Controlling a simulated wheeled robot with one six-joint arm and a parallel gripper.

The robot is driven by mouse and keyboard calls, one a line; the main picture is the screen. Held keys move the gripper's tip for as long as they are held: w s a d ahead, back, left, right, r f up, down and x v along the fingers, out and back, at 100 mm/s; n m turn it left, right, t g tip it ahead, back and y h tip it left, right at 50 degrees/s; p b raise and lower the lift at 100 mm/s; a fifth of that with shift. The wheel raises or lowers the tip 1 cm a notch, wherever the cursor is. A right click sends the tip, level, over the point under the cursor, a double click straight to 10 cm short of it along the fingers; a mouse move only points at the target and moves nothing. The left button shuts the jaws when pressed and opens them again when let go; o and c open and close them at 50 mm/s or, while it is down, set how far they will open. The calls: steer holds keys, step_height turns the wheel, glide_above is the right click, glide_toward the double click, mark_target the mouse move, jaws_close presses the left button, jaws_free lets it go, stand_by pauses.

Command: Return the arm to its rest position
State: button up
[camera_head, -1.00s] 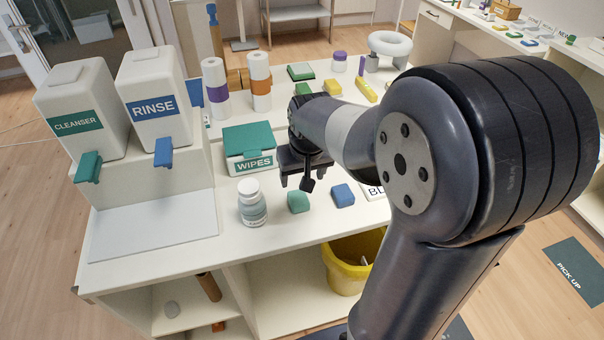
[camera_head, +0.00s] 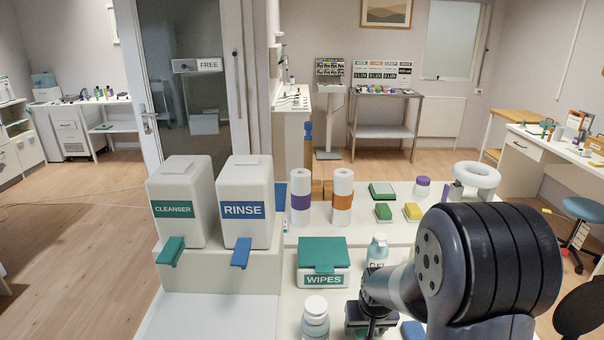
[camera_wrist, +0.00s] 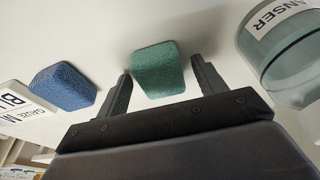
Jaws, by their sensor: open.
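My arm reaches in from the lower right in the head view, over the counter. My gripper (camera_head: 370,328) hangs at the bottom edge of that view, in front of the wipes box (camera_head: 323,268), and its tips are hard to see. In the wrist view my gripper (camera_wrist: 160,72) has its two fingers apart. A green block (camera_wrist: 158,70) shows between and beyond the fingers, with no visible grip on it. A blue block (camera_wrist: 64,87) lies to the left; it also shows beside my gripper in the head view (camera_head: 412,331).
A white bottle (camera_head: 315,318) stands left of my gripper and a pump bottle (camera_head: 377,252) behind it. Cleanser (camera_head: 180,205) and rinse (camera_head: 246,205) dispensers stand at left. A labelled clear container (camera_wrist: 290,55) is close at right in the wrist view. Open floor (camera_head: 75,240) lies left.

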steer(key=shift+r, duration=1.1)
